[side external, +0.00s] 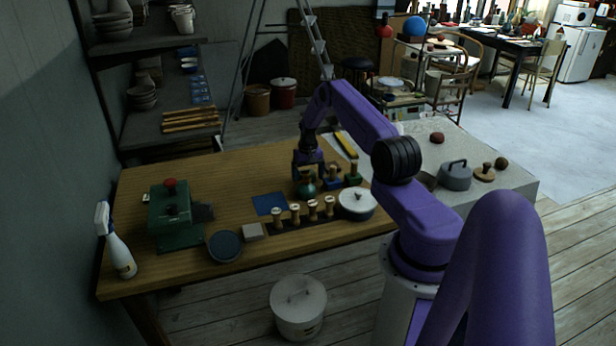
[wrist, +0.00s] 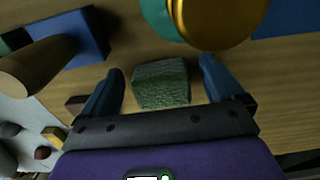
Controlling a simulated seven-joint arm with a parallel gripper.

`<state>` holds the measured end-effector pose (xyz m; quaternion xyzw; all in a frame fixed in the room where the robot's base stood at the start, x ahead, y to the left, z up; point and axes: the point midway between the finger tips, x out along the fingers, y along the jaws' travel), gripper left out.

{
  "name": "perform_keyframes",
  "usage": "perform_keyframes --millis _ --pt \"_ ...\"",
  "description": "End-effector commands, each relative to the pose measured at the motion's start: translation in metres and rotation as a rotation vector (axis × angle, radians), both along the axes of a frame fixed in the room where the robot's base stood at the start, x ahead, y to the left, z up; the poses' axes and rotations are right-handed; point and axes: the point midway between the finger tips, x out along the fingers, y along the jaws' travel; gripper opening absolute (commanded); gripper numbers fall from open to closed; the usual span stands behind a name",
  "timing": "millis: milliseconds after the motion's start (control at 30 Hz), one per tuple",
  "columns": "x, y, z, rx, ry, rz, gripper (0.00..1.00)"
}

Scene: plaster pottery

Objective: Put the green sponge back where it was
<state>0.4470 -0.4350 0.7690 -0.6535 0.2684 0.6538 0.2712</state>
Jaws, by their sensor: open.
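In the wrist view the green sponge (wrist: 161,84) is a small, rough-textured block between the two blue fingers of my gripper (wrist: 160,66). The fingers are open, with a visible gap on each side of the sponge. In the side view my gripper (side external: 308,166) is low over the back part of the wooden table. I cannot make out the sponge in the side view; my gripper and the teal vessel (side external: 307,188) may hide it.
The teal vessel and a round gold top (wrist: 215,18) are just beyond the sponge. A blue block (wrist: 72,38) with a wooden handle is on the left. A blue mat (side external: 269,204), several wooden-handled stamps (side external: 312,209) and a white lidded pot (side external: 356,206) lie nearby.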

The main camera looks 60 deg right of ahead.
Motion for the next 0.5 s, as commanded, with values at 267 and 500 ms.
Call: perform_keyframes --millis 267,500 --pt "0.001 -0.001 0.042 -0.004 -0.004 0.000 0.95" --pt "0.001 -0.001 0.089 -0.003 -0.003 0.001 0.95"
